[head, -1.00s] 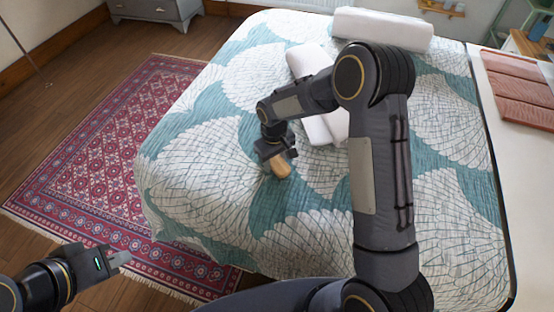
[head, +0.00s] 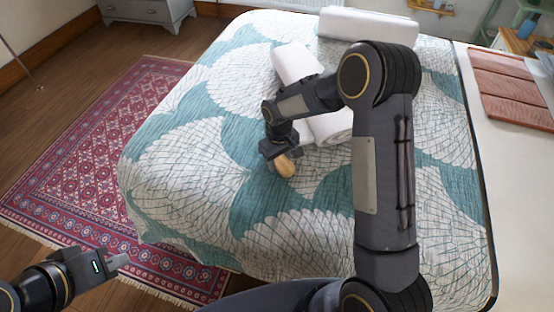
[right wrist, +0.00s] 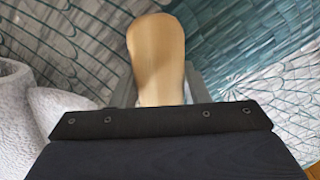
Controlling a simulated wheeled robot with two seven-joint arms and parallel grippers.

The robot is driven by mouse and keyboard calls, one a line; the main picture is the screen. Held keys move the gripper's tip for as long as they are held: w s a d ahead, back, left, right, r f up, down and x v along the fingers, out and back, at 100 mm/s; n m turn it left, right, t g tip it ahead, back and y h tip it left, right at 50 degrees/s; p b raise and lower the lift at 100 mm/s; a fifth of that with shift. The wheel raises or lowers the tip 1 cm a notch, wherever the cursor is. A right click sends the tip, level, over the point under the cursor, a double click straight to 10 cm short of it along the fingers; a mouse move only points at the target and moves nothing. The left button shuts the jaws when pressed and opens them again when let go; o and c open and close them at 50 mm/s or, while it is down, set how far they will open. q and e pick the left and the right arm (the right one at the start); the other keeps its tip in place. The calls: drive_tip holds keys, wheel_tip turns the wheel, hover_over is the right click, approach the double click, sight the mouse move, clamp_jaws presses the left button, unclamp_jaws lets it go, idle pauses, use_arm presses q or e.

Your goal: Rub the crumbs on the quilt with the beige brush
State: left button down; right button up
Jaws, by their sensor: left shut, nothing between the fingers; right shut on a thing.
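The beige brush (head: 286,167) is a rounded, wood-coloured piece at the tip of my right gripper (head: 281,154), over the middle of the quilt (head: 190,170). In the right wrist view the brush (right wrist: 157,55) sticks out from between the fingers of the shut right gripper (right wrist: 158,92). Its underside is hidden, and I cannot tell whether it touches the quilt. The quilt is teal with white fan shapes. I cannot make out any crumbs. My left gripper (head: 118,261) is shut and empty, at the lower left beside the bed, above the rug.
A white roll (head: 298,65) lies on the quilt just beyond my right gripper. Another white roll (head: 368,25) lies at the far end. A patterned red rug (head: 90,160) covers the floor at left. Folded reddish cloth (head: 510,88) lies at right. The quilt's left side is clear.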

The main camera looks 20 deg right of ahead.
drive_tip(key=r, duration=0.1)
drive_tip(key=r+p, duration=0.1)
drive_tip(key=r, duration=0.1)
drive_tip(key=shift+s+d+r+p, duration=0.15)
drive_tip(key=shift+d+p, duration=0.15)
drive_tip(key=shift+a+r, duration=0.1)
drive_tip(key=shift+r, duration=0.25)
drive_tip(key=shift+r+p, duration=1.75)
drive_tip(key=shift+r, duration=0.5)
